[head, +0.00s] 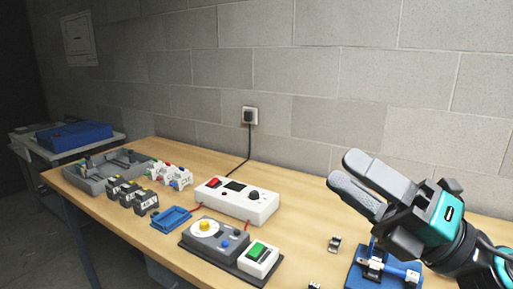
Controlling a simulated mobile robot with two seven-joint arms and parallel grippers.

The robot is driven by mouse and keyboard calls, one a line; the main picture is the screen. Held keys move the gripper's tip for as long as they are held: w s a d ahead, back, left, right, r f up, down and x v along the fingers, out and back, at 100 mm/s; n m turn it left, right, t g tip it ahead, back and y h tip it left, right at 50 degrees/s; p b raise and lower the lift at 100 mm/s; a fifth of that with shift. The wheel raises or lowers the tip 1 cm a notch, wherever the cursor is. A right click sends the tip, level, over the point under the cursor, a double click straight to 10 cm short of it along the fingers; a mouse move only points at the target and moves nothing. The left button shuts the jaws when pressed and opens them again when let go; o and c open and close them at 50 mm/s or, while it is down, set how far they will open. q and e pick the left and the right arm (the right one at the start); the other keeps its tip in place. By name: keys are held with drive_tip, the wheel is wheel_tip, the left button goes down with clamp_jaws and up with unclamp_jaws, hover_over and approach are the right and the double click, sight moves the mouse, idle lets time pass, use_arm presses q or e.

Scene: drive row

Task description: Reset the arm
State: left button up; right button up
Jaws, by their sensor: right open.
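My right gripper (362,184) comes in from the lower right, above the right part of the wooden table (300,222). Its two grey fingers point up and left. They are apart, with nothing between them. Below it on the table is a blue fixture (357,276) with a metal clamp and a blue cylinder, partly hidden by my arm. My left gripper is out of view.
A white power unit (237,200) is cabled to a wall socket (250,115). A grey control box (207,238), a green-switch box (258,259), a blue tray (171,219), black modules (146,203) and a grey bin (100,178) stand leftward. Bare wood lies right of the power unit.

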drive_tip(key=w+d+f+m+t+h, duration=0.1)
drive_tip(key=d+f+m+t+h, duration=0.1)
drive_tip(key=d+f+m+h, duration=0.5)
drive_tip(key=w+f+m+t+h, duration=0.25)
drive_tip(key=m+h, duration=0.35)
drive_tip(key=m, duration=0.5)
drive_tip(key=w+d+f+m+t+h, duration=0.1)
drive_tip(key=d+f+m+t+h, duration=0.1)
drive_tip(key=d+f+m+h, duration=0.45)
drive_tip(key=s+a+f+m+g+h, duration=0.2)
drive_tip(key=s+f+m+g, duration=0.7)
drive_tip(key=f, duration=0.6)
drive_tip(key=s+a+f+g+y, duration=0.25)
drive_tip(key=s+f+g, duration=0.4)
drive_tip(key=s, duration=0.55)
drive_tip(key=w+a+f+t+b, duration=0.1)
drive_tip(key=w+f+t, duration=0.3)
drive_tip(key=f, duration=0.2)
drive_tip(key=w+a+f+t+y+b, duration=0.1)
drive_tip(key=w+a+f+t+b, duration=0.1)
drive_tip(key=f, duration=0.4)
drive_tip(key=shift+w+a+f+t, duration=0.2)
drive_tip(key=shift+w+a+t, duration=0.1)
drive_tip(key=shift+w+t, duration=0.6)
